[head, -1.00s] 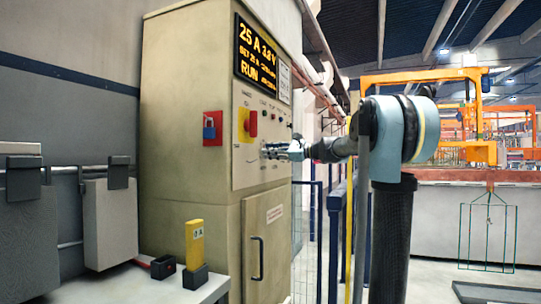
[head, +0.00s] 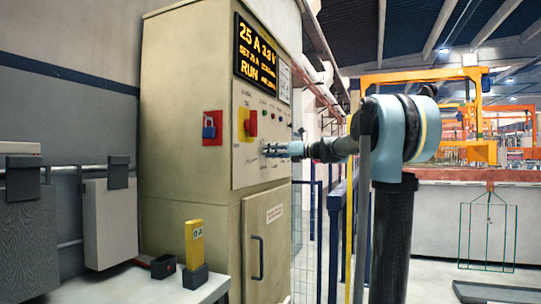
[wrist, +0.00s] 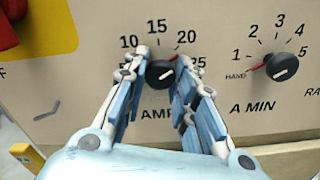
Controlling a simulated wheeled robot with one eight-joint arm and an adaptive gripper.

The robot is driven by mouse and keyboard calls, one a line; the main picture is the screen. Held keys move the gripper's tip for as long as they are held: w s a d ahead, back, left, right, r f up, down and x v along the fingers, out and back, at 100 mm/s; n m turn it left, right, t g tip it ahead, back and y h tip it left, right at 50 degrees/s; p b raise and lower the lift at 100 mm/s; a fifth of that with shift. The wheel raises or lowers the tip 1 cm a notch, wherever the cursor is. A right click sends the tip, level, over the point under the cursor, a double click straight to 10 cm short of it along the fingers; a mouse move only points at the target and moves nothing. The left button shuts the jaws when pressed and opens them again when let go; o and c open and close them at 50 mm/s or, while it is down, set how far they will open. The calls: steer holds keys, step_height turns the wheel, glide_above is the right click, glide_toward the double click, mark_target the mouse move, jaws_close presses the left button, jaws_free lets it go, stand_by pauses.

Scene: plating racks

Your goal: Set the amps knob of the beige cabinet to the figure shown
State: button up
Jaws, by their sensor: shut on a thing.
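The beige cabinet (head: 190,120) stands left of my arm in the head view. Its lit display (head: 257,52) reads 25 A on top, with a SET line that looks like 25 A and RUN below. In the wrist view the black amps knob (wrist: 160,73) sits between my fingertips, under the figures 10, 15 and 20. My gripper (wrist: 163,68) is shut on this knob, one finger on each side. A red mark shows at the knob's upper right, towards the 20 side; the exact setting is hard to read. My gripper also shows at the panel in the head view (head: 276,150).
The minutes knob (wrist: 282,66) is close by on the right. A red and yellow switch (head: 248,124) and a blue padlock (head: 209,128) are on the cabinet. A yellow tag (head: 194,243), its figure too small to read surely, stands on the ledge below.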

steer(key=m, duration=0.5)
steer(key=shift+d+f, duration=0.1)
stand_by(0.5)
steer(key=o, duration=1)
steer(key=shift+w, duration=0.1)
steer(key=shift+o, duration=0.2)
steer(key=shift+d, duration=0.1)
steer(key=v, duration=1.1)
steer(key=shift+d, duration=0.4)
